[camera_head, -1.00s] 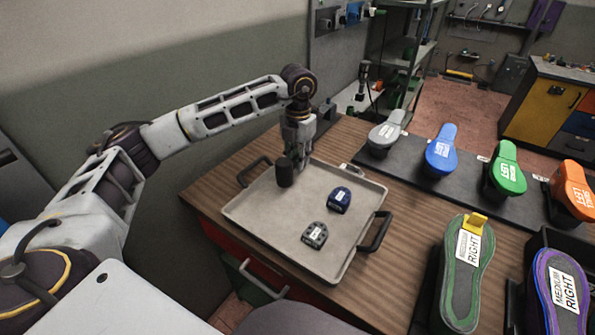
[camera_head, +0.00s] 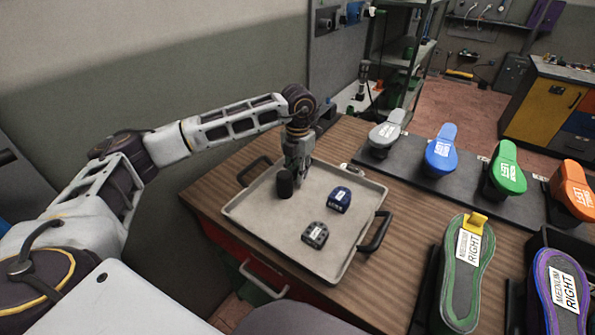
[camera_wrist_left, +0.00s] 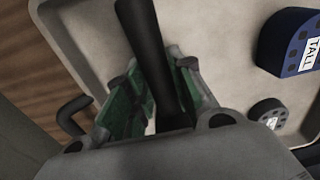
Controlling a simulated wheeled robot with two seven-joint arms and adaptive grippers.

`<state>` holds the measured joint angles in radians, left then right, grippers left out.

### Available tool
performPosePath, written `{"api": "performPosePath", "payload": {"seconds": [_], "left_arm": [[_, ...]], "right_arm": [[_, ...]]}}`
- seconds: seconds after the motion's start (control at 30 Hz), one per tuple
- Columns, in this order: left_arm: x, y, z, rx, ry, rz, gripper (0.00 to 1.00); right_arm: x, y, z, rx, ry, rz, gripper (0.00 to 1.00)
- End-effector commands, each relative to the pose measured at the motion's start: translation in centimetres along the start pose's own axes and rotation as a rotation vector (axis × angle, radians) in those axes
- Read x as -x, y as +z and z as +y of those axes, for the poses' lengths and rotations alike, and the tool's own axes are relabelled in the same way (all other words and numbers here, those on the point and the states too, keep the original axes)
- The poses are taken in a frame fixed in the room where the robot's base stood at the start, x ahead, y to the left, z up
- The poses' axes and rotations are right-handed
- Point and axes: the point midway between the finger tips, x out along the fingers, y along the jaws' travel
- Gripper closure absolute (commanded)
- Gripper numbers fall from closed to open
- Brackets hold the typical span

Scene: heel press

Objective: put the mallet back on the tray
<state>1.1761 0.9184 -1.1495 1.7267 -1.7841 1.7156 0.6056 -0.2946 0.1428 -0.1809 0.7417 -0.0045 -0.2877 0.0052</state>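The mallet shows its dark cylindrical head (camera_head: 285,184) in the head view, over the back left part of the grey tray (camera_head: 338,274). In the wrist view its black handle (camera_wrist_left: 146,45) runs between the green-padded fingers. My left gripper (camera_head: 301,177) is shut on the mallet's handle, low over the tray, just right of the head. The fingers (camera_wrist_left: 153,75) lie close along both sides of the handle. I cannot tell whether the mallet touches the tray floor. My right gripper is not in view.
On the tray sit a blue heel block (camera_head: 340,199), marked TALL in the wrist view (camera_wrist_left: 290,42), and a grey one (camera_head: 315,235). Coloured shoe forms, such as the green-edged one (camera_head: 465,270), stand to the right. The tray's front left floor is clear.

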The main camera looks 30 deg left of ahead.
Motion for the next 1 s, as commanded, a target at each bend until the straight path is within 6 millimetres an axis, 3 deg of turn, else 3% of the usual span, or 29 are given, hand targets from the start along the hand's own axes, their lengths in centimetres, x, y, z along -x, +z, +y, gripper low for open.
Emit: {"api": "performPosePath", "payload": {"seconds": [0.13,0.6,0.77,1.0], "left_arm": [[0.0,0.0,0.0,0.000,0.000,0.000,0.56],[0.3,0.0,0.0,0.000,0.000,-0.001,0.56],[1.6,0.1,0.0,0.000,-0.001,-0.001,0.56],[4.8,0.1,-0.1,-0.001,-0.001,-0.003,0.56]], "right_arm": [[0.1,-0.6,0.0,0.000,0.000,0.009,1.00],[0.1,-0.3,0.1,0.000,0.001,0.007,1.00],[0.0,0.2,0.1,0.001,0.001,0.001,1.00],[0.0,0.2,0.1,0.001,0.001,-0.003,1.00]]}}
